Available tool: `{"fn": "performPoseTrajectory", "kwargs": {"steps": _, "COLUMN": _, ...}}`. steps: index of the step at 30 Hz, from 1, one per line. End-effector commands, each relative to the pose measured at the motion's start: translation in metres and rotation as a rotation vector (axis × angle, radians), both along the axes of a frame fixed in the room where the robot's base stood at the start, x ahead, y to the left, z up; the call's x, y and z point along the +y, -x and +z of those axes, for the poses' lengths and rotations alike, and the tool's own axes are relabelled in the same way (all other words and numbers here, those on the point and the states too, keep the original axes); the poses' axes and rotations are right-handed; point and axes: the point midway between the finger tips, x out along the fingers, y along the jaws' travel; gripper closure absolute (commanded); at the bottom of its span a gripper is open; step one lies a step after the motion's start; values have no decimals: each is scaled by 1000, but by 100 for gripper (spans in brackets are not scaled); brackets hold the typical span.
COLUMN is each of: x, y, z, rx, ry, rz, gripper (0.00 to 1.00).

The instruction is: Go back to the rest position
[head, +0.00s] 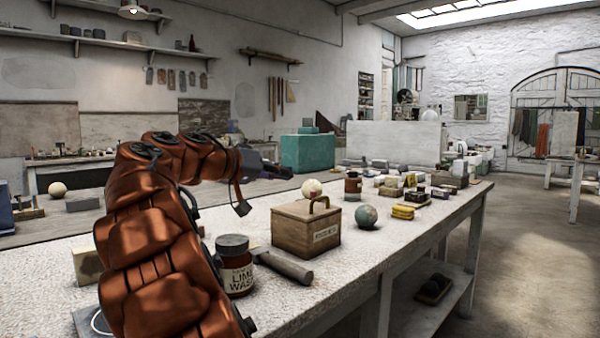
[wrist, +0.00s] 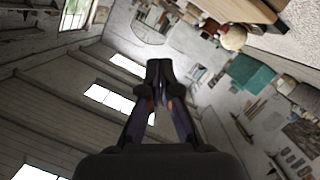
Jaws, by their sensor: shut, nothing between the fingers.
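My gripper (head: 285,171) is shut and empty in the head view, held in the air above the long workbench (head: 330,275). My arm, in an orange-brown cover, rises from the lower left and bends over to the right. In the wrist view the closed fingers of my gripper (wrist: 159,72) point away from the camera. That view is tilted and shows mostly ceiling and walls.
On the workbench stand a lime wash jar (head: 235,264), a hammer-like tool (head: 284,264), a wooden box (head: 305,229), a pale sphere (head: 312,188), a greenish sphere (head: 366,216), another jar (head: 353,187) and several small blocks. A teal cabinet (head: 308,153) stands behind. Floor is clear at right.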

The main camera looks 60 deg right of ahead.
Motion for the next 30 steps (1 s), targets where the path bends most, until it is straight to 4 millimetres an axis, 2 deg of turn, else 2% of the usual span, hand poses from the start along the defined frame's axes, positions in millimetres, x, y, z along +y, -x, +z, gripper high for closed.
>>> {"fn": "performPoseTrajectory", "kwargs": {"steps": 3, "x": 15, "y": -7, "z": 6, "rx": 0, "ry": 1, "rz": 2, "gripper": 100}}
{"fn": "performPoseTrajectory", "kwargs": {"steps": 7, "x": 25, "y": -11, "z": 7, "rx": 1, "ry": 0, "rz": 2, "gripper": 100}}
{"fn": "performPoseTrajectory", "kwargs": {"steps": 20, "x": 31, "y": -12, "z": 9, "rx": 5, "ry": -12, "rz": 3, "gripper": 100}}
{"fn": "performPoseTrajectory", "kwargs": {"steps": 25, "x": 45, "y": -10, "z": 15, "rx": 40, "ry": -112, "rz": 54, "gripper": 100}}
{"fn": "performPoseTrajectory", "kwargs": {"steps": 30, "x": 74, "y": -5, "z": 10, "rx": 99, "ry": -283, "rz": 146, "gripper": 100}}
